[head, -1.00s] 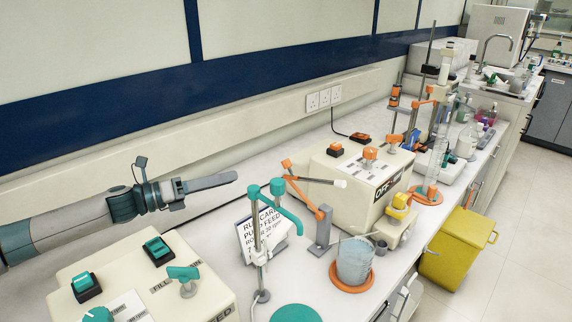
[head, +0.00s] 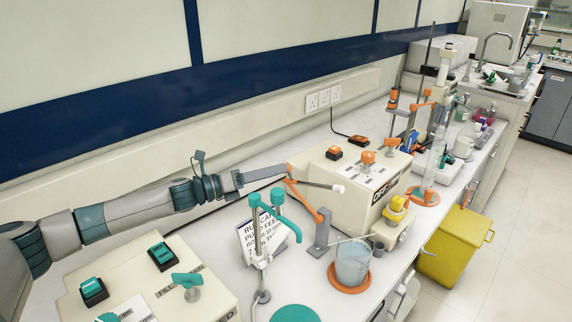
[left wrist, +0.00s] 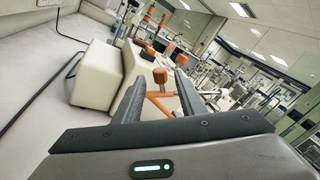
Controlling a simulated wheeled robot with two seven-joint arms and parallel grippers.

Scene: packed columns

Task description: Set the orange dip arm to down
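The orange dip arm (head: 306,198) is hinged on a grey post (head: 322,235). Its orange links rise up and left from the post, and a thin rod with a white tip (head: 338,188) points right, raised above a beaker (head: 353,262) on an orange round base. My left gripper (head: 284,170) is at the upper left end of the dip arm. In the left wrist view its two fingers (left wrist: 158,88) stand apart, with orange parts of the arm (left wrist: 158,104) showing between and beyond them. I cannot tell whether they touch. My right gripper is not in view.
A cream box with orange controls (head: 375,190) stands just behind the dip arm. A teal arm on a stand (head: 265,215) and a printed sign (head: 256,240) are in front of my left gripper. A cream box with teal switches (head: 150,285) is at the lower left.

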